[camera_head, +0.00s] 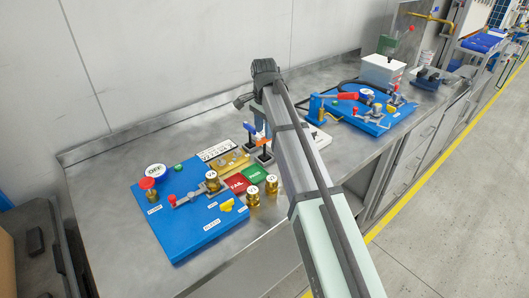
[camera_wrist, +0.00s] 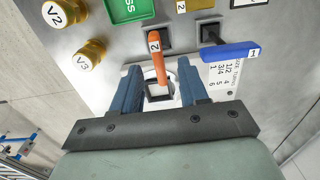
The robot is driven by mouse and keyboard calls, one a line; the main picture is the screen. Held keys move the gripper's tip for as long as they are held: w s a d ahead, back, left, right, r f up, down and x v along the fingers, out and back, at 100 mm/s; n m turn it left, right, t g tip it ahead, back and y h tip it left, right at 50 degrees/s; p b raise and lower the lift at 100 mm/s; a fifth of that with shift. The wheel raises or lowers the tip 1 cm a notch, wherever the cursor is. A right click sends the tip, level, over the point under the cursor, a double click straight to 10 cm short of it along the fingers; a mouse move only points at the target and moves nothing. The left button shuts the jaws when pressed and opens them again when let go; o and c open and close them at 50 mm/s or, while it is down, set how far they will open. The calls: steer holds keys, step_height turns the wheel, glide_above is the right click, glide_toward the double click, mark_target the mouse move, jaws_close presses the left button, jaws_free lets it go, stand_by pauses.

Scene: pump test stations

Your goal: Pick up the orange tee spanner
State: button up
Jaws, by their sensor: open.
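The orange tee spanner (camera_wrist: 158,62) is marked 2. In the wrist view its bar lies ahead of and partly between my fingers, in front of a dark stand. In the head view the orange spanner (camera_head: 260,139) shows small beside my gripper. My gripper (camera_wrist: 157,70) is open, with one blue finger on each side of the orange bar. I cannot tell whether either finger touches it. In the head view my gripper (camera_head: 261,118) hangs over the bench by the spanners. The lower part of the orange spanner is hidden.
A blue spanner (camera_wrist: 230,52) marked 1 stands close to the right. Brass knobs V2 (camera_wrist: 62,13) and V3 (camera_wrist: 89,53) and a green plate (camera_wrist: 128,8) are nearby. The blue pump board (camera_head: 180,232) lies left; another blue board (camera_head: 375,127) lies right.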

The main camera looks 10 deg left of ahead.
steer(key=shift+d+f, duration=0.1)
steer(key=shift+f, duration=3.4)
steer(key=shift+c, duration=0.2)
jaws_close()
